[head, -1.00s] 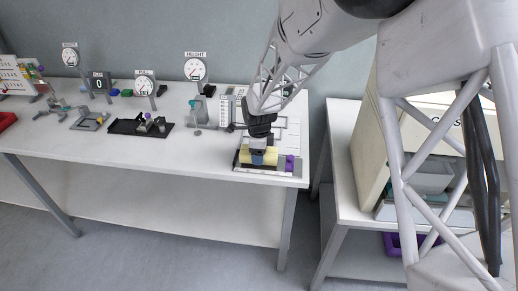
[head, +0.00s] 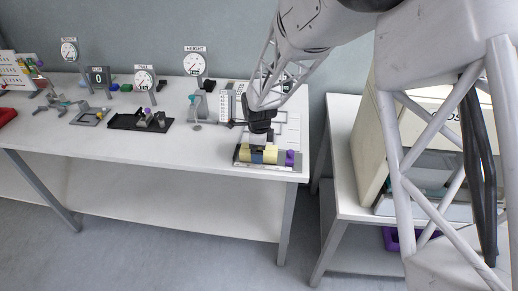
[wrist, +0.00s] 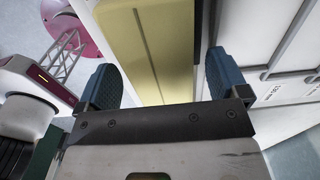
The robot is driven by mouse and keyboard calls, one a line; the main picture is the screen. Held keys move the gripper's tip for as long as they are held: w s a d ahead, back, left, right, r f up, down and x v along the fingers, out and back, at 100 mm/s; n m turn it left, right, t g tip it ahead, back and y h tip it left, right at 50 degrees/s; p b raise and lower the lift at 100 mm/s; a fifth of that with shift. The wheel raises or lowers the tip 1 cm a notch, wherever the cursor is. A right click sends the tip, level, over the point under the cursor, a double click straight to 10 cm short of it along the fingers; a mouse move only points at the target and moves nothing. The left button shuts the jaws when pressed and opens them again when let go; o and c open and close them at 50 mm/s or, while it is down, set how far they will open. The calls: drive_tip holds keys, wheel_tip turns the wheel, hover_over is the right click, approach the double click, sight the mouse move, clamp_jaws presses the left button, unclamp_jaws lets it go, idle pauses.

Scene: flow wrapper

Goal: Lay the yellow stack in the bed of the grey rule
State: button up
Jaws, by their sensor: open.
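The yellow stack (head: 272,156) lies along the dark grey rule (head: 262,166) near the front right of the white table, and appears to sit in its bed. My gripper (head: 258,156) is right over the stack, pointing down. In the wrist view the yellow stack (wrist: 150,40) runs between the two blue fingertips of my gripper (wrist: 160,80). The fingers stand apart, with a gap showing on both sides of the stack. The stack's underside and its contact with the bed are hidden. A purple block (head: 290,158) is at the rule's right end.
A black tray (head: 125,123), a grey fixture (head: 88,118) and a height gauge stand (head: 196,108) are to the left on the table. A large beige machine (head: 385,150) stands on a separate table at right. The table front between is clear.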

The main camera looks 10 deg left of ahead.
drive_tip(key=shift+r, duration=0.15)
wheel_tip(320, 180, up, 7)
drive_tip(key=shift+r, duration=0.3)
idle(0.6)
drive_tip(key=shift+s+d+r, duration=0.1)
drive_tip(key=shift+d+r, duration=0.05)
drive_tip(key=shift+d, duration=0.05)
drive_tip(key=s+d+r+n+t, duration=0.1)
drive_tip(key=s+d+r+n, duration=0.7)
drive_tip(key=s+d+r, duration=0.75)
drive_tip(key=s+d+n, duration=0.5)
drive_tip(key=s+d, duration=0.1)
drive_tip(key=s, duration=0.3)
drive_tip(key=s+d+r+n+t, duration=0.1)
drive_tip(key=s+d+n, duration=0.3)
drive_tip(key=s, duration=0.5)
drive_tip(key=shift+s+d+r+n+t, duration=0.15)
drive_tip(key=shift+s+d+n+t, duration=0.2)
drive_tip(key=shift+d, duration=0.85)
